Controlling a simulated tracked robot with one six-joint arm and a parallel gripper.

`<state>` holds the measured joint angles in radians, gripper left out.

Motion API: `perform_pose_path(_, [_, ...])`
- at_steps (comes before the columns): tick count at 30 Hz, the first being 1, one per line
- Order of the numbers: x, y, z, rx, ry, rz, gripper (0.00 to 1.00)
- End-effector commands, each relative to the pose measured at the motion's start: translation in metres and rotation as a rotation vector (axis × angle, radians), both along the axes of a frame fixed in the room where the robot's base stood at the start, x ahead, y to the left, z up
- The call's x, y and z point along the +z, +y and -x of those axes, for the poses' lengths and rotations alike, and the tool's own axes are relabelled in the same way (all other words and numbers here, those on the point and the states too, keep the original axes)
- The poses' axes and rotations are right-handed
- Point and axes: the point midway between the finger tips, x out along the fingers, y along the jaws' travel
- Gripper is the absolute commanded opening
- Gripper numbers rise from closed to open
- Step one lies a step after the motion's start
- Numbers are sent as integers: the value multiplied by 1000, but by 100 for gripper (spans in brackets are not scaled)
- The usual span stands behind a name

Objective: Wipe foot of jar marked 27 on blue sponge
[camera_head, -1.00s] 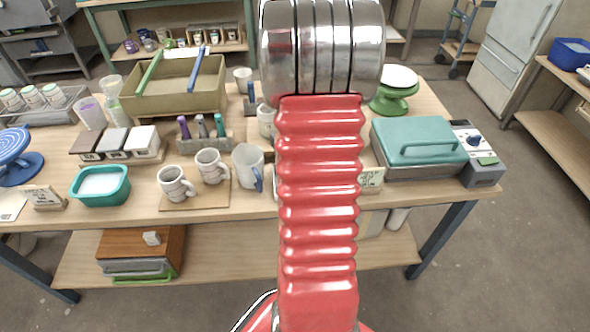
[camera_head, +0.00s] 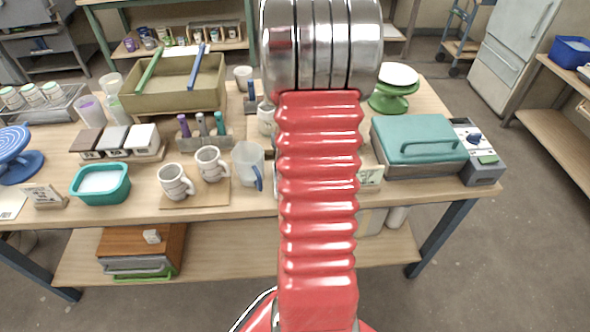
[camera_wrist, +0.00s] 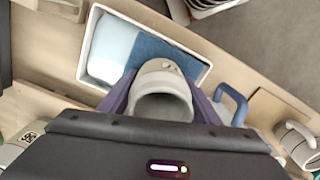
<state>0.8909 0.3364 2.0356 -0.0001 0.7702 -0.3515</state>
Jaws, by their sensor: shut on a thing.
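In the wrist view my gripper (camera_wrist: 161,88) is shut on a pale grey-beige jar (camera_wrist: 163,76), with one dark purple finger on each side. Its wide round opening faces the camera. No number is readable on it. Beyond the jar lies a white-rimmed tray (camera_wrist: 91,28) with a blue sponge (camera_wrist: 150,50) in it and a paler area at its left. The jar overlaps the sponge and the tray's near edge in this view; I cannot tell whether its foot touches the sponge. In the head view my arm hides the gripper, jar and tray.
A clear jug (camera_head: 247,165) with a blue handle stands near the tray; its handle shows in the wrist view (camera_wrist: 238,104). Striped mugs (camera_head: 174,182) stand on a board left of it. A teal-lidded appliance (camera_head: 418,140) is at the right, a teal tub (camera_head: 100,184) at the left.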

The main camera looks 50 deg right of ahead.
Motion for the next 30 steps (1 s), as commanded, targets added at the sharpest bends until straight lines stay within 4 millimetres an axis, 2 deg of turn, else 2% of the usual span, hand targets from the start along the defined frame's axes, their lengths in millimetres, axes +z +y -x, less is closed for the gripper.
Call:
perform_pose_path(21, [0, -21, 24, -1, -1, 1, 25])
perform_pose_path(30, [0, -23, 26, 1, 0, 1, 25])
